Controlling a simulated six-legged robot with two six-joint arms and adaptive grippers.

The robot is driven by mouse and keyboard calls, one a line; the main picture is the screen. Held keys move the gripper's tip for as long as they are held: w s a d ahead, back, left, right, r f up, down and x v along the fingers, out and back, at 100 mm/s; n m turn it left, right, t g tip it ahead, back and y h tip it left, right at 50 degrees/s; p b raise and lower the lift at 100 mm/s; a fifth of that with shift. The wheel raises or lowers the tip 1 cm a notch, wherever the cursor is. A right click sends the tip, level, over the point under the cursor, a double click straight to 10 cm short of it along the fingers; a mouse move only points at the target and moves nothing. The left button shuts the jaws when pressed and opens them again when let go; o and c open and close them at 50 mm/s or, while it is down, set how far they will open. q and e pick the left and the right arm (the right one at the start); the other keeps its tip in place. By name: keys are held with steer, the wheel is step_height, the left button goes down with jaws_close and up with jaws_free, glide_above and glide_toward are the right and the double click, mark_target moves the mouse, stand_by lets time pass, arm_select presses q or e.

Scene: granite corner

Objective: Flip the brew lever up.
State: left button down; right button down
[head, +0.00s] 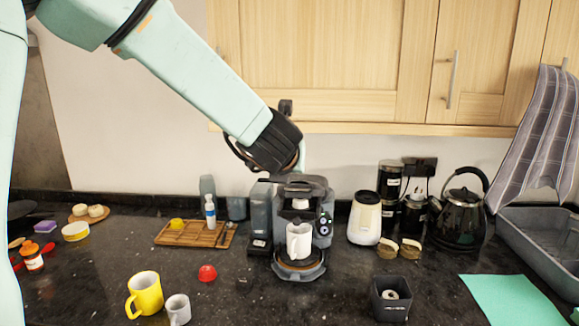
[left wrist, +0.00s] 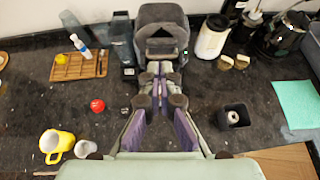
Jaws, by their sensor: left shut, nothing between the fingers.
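The dark grey coffee machine (head: 318,190) stands on the counter against the wall, with a white mug (head: 299,241) on its round drip base. Its top also shows in the left wrist view (left wrist: 162,14). I cannot make out the brew lever in either view; my arm and gripper cover part of the machine's top. My left gripper (left wrist: 160,68) is shut and empty, its fingertips in front of or over the machine in the left wrist view. I cannot tell whether they touch it. In the head view my wrist hides the fingers. My right gripper is not in view.
A wooden tray (head: 172,236) with a bottle lies left of the machine. A cream canister (head: 365,219) and black kettle (head: 461,219) are right. Wooden cupboards (head: 330,60) hang above.

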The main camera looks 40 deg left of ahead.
arm_select(q)
step_height(320, 180, down, 24)
steer(key=s+m+t+y+b, duration=0.2)
steer(key=b, duration=1.6)
step_height(320, 180, up, 6)
steer(key=n+t, duration=0.2)
steer(key=t, duration=0.2)
steer(key=shift+s+d+r+y, duration=0.2)
steer(key=shift+d+r+y, duration=0.1)
steer(key=shift+d, duration=0.15)
steer(key=shift+w+f, duration=0.15)
steer(key=shift+a, duration=0.1)
